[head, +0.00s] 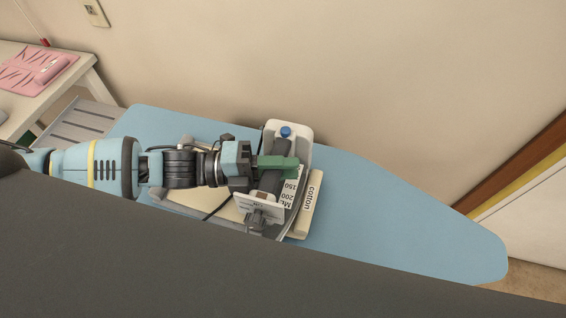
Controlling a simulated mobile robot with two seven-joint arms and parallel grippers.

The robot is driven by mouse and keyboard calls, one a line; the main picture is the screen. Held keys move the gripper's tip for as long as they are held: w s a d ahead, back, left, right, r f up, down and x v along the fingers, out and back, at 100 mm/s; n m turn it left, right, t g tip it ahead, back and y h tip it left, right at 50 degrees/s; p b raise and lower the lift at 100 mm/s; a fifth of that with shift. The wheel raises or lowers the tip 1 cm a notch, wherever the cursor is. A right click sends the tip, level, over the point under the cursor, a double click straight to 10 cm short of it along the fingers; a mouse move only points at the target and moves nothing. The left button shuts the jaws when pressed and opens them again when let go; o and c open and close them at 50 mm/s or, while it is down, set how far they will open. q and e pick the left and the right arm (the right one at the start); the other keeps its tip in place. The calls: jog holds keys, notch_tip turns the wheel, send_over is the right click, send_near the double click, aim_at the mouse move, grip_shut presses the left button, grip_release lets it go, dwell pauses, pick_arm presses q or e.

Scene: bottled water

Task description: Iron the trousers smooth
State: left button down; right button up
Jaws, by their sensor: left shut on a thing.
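A white iron (303,140) with a blue knob and a dark handle sits over the middle of the light blue ironing board (400,215). My left gripper (278,164), with green fingers, reaches in from the left and is shut on the iron's handle. Folded cream cloth (203,201), which looks like the trousers, lies on the board under my left arm, partly hidden by it and the iron. A pale strip marked "cotton" (311,203) shows beside the iron. I cannot tell whether the iron touches the cloth. My right gripper is not in view.
The board's right part is bare. A grey slatted rest (82,122) is at its left end. A white table (40,95) with a pink patterned item (38,72) stands at the upper left. A beige wall (380,80) runs close behind the board.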

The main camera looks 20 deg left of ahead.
aim_at(290, 148)
pick_arm(q)
jog(key=shift+r, duration=0.15)
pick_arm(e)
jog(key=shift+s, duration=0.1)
pick_arm(q)
jog(key=shift+w, duration=0.4)
jog(key=shift+w+d+b, duration=0.1)
jog(key=shift+w+b, duration=0.2)
jog(key=shift+w, duration=1.55)
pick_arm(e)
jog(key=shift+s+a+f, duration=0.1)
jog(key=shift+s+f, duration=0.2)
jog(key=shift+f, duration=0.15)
pick_arm(q)
jog(key=shift+w, duration=0.2)
